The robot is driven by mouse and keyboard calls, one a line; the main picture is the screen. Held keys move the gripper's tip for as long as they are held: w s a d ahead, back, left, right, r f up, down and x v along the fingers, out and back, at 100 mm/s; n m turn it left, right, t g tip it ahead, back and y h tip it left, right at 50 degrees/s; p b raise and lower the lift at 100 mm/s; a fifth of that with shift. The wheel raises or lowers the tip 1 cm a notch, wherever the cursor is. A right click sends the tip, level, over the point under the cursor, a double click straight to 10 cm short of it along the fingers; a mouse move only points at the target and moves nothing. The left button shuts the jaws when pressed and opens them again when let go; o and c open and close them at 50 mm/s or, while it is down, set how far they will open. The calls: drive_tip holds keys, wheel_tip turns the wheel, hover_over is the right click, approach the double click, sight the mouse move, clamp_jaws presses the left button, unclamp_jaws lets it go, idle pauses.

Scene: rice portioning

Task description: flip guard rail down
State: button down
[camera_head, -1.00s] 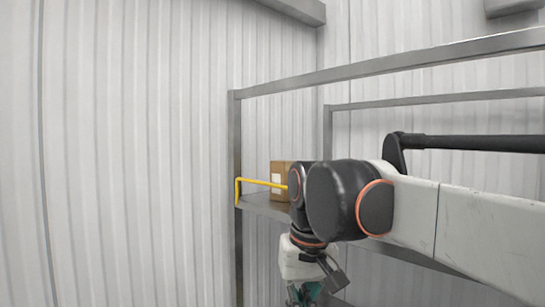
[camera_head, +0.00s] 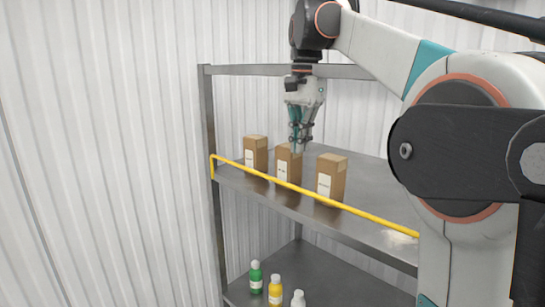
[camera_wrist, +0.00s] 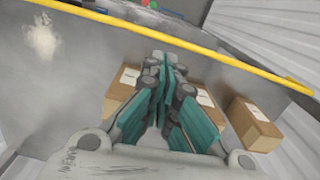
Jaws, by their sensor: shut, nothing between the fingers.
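The yellow guard rail (camera_head: 370,216) stands raised along the front edge of the metal shelf (camera_head: 385,168), in front of the boxes. It also crosses the top of the wrist view (camera_wrist: 225,59). My gripper (camera_head: 297,149) points down behind the rail, its teal fingers shut and empty, at the middle box (camera_head: 287,166). In the wrist view my gripper (camera_wrist: 163,62) hides part of that box. Whether the fingers touch the box cannot be told. They look apart from the rail.
A box stands on the left (camera_head: 255,154) and another on the right (camera_head: 331,179) of the middle one. A small white heap (camera_head: 398,236) lies on the shelf at right. Green (camera_head: 256,279), yellow (camera_head: 275,291) and white (camera_head: 298,299) bottles stand on the lower shelf.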

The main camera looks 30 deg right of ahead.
sight(294, 187)
drive_tip(key=shift+w+d+r+m, duration=0.3)
drive_tip(key=shift+d+r+m, duration=0.3)
drive_tip(key=shift+d, duration=0.3)
wheel_tip(294, 187, down, 10)
drive_tip(key=p, duration=0.2)
drive_tip(key=shift+s+a, duration=0.15)
drive_tip(key=shift+a, duration=0.1)
drive_tip(key=shift+a+r, duration=0.1)
drive_tip(key=shift+s+a+r+h, duration=0.1)
drive_tip(key=shift+s+a+h, duration=0.05)
drive_tip(key=shift+a+h, duration=0.2)
